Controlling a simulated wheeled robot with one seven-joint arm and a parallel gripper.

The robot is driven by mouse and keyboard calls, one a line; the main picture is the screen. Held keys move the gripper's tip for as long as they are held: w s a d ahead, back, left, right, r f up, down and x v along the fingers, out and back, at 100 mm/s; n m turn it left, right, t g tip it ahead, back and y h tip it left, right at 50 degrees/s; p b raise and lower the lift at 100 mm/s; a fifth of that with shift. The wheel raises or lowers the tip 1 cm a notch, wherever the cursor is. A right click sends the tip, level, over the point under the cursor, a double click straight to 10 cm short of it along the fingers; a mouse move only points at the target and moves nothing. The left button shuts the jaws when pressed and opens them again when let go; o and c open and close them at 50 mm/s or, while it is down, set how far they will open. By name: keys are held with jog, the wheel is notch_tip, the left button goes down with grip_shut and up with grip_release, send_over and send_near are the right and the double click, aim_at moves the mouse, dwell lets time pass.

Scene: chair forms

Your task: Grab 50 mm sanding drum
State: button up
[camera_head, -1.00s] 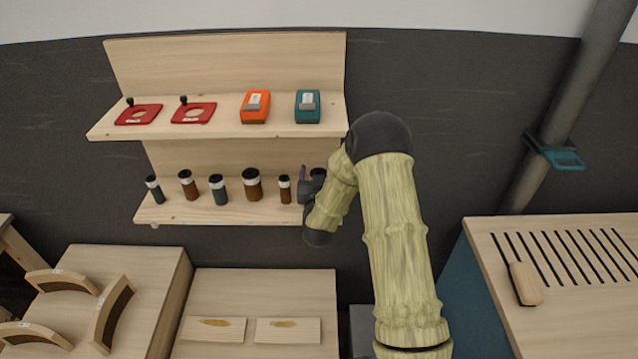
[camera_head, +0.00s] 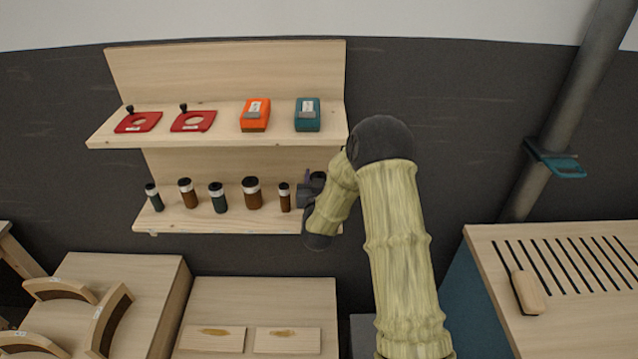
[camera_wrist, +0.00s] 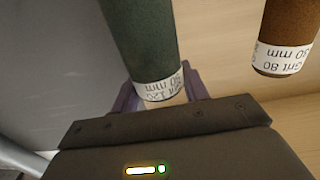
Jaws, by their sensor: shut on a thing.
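A dark green sanding drum (camera_wrist: 148,45) with a white label band stands between the fingers of my gripper (camera_wrist: 160,92) in the wrist view. The gripper is shut on it. Its upside-down label seems to read Grit 120; the first digit of its mm size is hard to read. In the head view, my gripper (camera_head: 306,193) is at the right end of the lower shelf, and my arm hides most of the held drum. A brown drum (camera_wrist: 286,28), labelled Grit 80, stands beside it, apart from the fingers; it also shows in the head view (camera_head: 285,197).
Several other drums, such as the wide brown one (camera_head: 252,193), stand leftward along the lower shelf (camera_head: 180,223). The upper shelf (camera_head: 215,140) above holds red plates (camera_head: 193,121) and orange (camera_head: 255,115) and teal (camera_head: 307,115) blocks. A slotted bench (camera_head: 590,320) is at right.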

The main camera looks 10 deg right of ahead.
notch_tip(320, 180, up, 8)
jog(key=shift+b, duration=0.75)
jog(key=shift+r, duration=0.3)
jog(key=shift+s, duration=0.1)
